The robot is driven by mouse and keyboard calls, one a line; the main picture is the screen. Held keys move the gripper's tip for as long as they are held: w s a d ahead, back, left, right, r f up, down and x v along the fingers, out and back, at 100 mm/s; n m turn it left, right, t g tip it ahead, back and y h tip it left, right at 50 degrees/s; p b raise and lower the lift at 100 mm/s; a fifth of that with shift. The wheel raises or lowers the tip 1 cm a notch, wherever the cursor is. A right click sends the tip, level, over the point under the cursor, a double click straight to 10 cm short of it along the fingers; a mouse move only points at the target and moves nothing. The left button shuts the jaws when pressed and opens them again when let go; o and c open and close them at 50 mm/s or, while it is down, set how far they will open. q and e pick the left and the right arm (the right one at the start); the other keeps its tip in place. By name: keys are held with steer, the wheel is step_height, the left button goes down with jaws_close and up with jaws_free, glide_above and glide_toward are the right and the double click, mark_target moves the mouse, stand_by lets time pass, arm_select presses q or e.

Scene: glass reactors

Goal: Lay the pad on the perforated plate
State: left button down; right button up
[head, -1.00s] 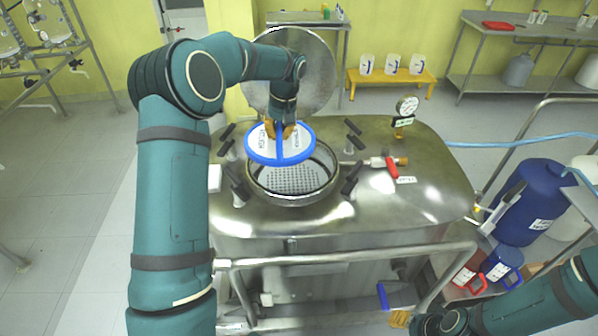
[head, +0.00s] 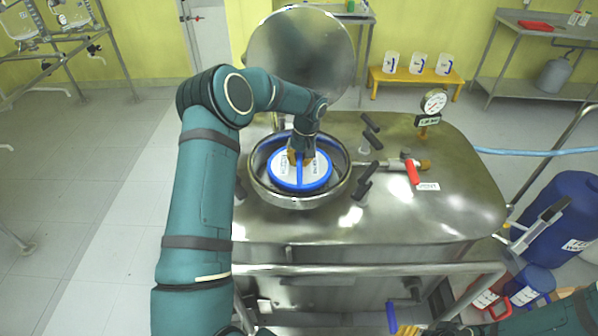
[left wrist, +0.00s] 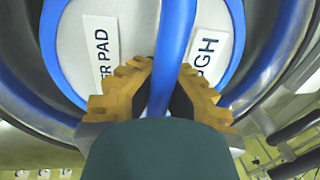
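The pad (head: 284,171) is a round white disc with a blue rim, a blue handle bar and printed labels. It is inside the tank's round opening (head: 341,186), looking about level, with the ring wall around it. My left gripper (head: 301,156) is above it, its yellow fingers shut on the bar; the left wrist view shows the pad (left wrist: 133,25) with the bar between the fingers (left wrist: 163,88). The perforated plate is hidden under the pad, so I cannot tell whether they touch. My right gripper (head: 408,330) is partly in view at the bottom edge; its opening is unclear.
The round lid (head: 300,60) stands open behind the opening. Black-handled clamps (head: 366,180) surround the ring. A red-handled valve (head: 411,171) and a gauge (head: 433,102) are to the right on the tank top. A rail (head: 370,268) runs along the front.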

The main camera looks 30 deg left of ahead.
arm_select(q)
steer(key=shift+f+b, duration=0.3)
steer(key=shift+f, duration=1.7)
steer(key=shift+r, duration=0.1)
steer(key=shift+f+b, duration=0.35)
steer(key=shift+f, duration=0.15)
steer(key=c, duration=1.1)
jaws_free()
steer(key=shift+r, duration=0.1)
steer(key=shift+c, duration=0.2)
